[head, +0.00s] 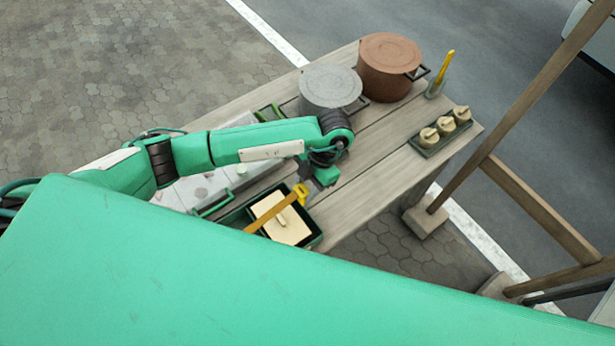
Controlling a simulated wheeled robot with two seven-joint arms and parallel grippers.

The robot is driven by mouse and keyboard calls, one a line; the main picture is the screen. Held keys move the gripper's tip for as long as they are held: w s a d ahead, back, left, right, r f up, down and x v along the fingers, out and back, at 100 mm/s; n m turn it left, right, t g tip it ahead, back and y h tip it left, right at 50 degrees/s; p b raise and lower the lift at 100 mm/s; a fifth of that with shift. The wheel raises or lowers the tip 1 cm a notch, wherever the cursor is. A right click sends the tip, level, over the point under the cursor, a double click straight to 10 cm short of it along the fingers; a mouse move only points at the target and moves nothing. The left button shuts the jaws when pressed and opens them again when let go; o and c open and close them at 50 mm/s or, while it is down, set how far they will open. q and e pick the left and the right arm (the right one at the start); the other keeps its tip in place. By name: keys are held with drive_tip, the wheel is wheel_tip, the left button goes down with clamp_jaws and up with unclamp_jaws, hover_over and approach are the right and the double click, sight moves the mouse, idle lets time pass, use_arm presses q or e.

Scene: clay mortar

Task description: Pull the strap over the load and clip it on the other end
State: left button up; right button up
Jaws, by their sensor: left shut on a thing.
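The load looks like a cream block (293,233) with a small raised bar on top, sitting in a dark green tray (316,240) at the near edge of the bench. An orange-yellow strap (268,214) lies slantwise across the block. Its yellow end piece (301,189) is at the upper right, beside my left gripper (326,177). The left gripper points down just past the block, its jaws mostly hidden by the wrist; it is shut on the strap's end. I cannot make out the clip on the other end. My right gripper is not in view.
On the wooden bench (375,195) stand a grey pot (331,88), a brown pot (389,62), a cup with a yellow-handled tool (434,88) and a green tray (440,146) with cream knobs. A wooden frame (520,100) rises at the right. Bare planks lie right of the gripper.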

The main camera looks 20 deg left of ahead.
use_arm(q)
drive_tip(key=shift+f+b, duration=1)
drive_tip(key=shift+f, duration=0.85)
drive_tip(key=shift+f+b, duration=0.35)
drive_tip(key=shift+b, duration=0.1)
drive_tip(key=shift+f, duration=0.15)
drive_tip(key=shift+f+b, duration=0.5)
drive_tip(key=shift+b, duration=0.25)
drive_tip(key=shift+f, duration=0.2)
drive_tip(key=shift+f+b, duration=0.4)
drive_tip(key=shift+b, duration=0.15)
